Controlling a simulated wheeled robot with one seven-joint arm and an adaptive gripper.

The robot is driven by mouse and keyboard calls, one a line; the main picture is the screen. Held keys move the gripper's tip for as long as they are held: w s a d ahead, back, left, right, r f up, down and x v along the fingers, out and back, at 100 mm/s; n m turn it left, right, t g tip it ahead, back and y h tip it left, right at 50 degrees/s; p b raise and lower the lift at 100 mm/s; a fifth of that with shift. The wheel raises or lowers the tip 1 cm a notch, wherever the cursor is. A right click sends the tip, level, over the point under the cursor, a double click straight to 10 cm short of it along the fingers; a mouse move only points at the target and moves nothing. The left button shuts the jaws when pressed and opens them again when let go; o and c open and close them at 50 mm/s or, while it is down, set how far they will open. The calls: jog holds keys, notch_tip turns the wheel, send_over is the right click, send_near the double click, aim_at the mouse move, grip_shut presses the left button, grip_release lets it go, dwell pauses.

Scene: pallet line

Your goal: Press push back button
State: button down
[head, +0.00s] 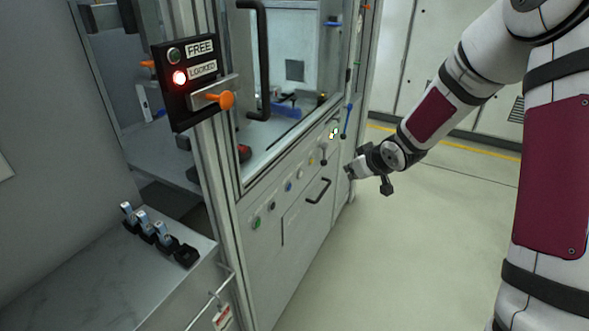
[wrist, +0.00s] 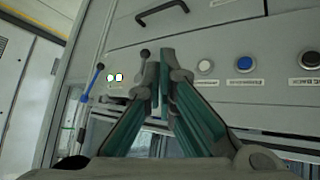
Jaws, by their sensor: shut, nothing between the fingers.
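My gripper (head: 350,172) is in front of the right end of the machine's lower front panel, apart from the panel as far as I can tell. In the wrist view its fingers (wrist: 163,58) are shut, with nothing between them. The panel carries a row of buttons: green (head: 257,222), black (head: 271,207), blue (head: 288,187), white (head: 299,173) and yellow (head: 311,161). In the wrist view a white button (wrist: 205,66) and a blue button (wrist: 244,63) show right of the fingertips.
A black-knobbed lever (head: 323,155) and a blue-handled lever (head: 347,120) stand out near my gripper, beside two lit lamps (head: 333,134). A drawer handle (head: 318,191) sits below the buttons. A FREE/LOCKED box (head: 190,80) glows red at left. The floor at right is clear.

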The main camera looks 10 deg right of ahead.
aim_at(300, 174)
jog(key=w+a+f+t+y+b, duration=0.1)
jog(key=w+f, duration=0.3)
jog(key=f, duration=0.5)
jog(key=shift+a+f+y+b, duration=0.25)
jog(key=shift+a+y+b, duration=0.15)
jog(key=shift+y, duration=0.5)
jog(key=shift+w+a, duration=0.1)
jog(key=shift+w, duration=0.05)
jog(key=w+a+b, duration=0.3)
jog(key=w+a, duration=0.2)
jog(key=a, duration=0.2)
jog(key=shift+b, duration=0.35)
jog(key=shift+w+a, duration=0.1)
jog(key=shift+w+a, duration=0.15)
jog(key=shift+a, duration=0.1)
